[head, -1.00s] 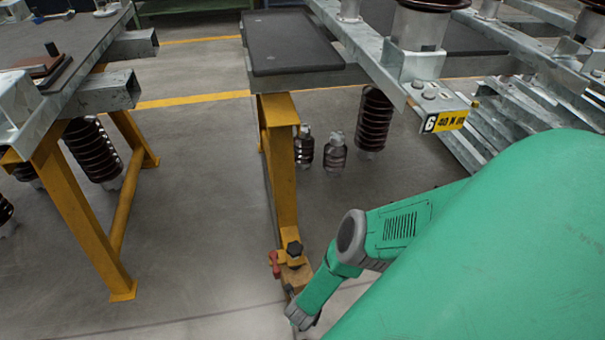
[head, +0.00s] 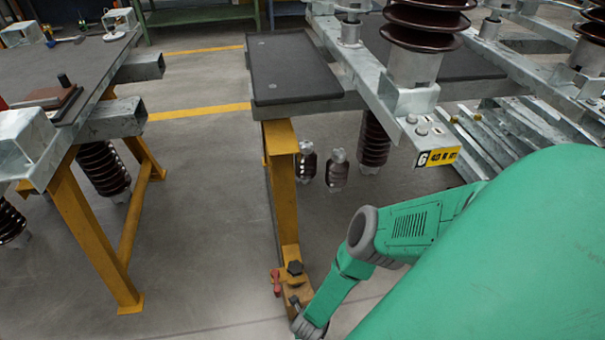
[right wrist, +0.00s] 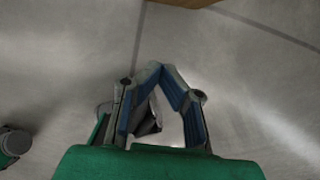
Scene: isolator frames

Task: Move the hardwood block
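A brown-orange block that looks like the hardwood block (head: 297,297) sits on the floor at the foot of the yellow post (head: 283,190), low in the head view. A red-handled clamp (head: 276,283) and a dark knob (head: 295,267) are at the foot beside it. My right arm reaches down just right of the block, its grey wrist end close to it; the hand is mostly cut off there. In the right wrist view my right gripper (right wrist: 160,68) has its blue-padded fingertips together, with no block between them. A brown-yellow piece (right wrist: 185,3) shows at the top edge. My left gripper is not in view.
A bench with a black mat (head: 290,68) stands above the post. A steel frame with brown insulators (head: 425,35) is at the right. Another workbench (head: 60,60) on yellow legs stands at the left. Grey floor (head: 205,220) between the benches is clear.

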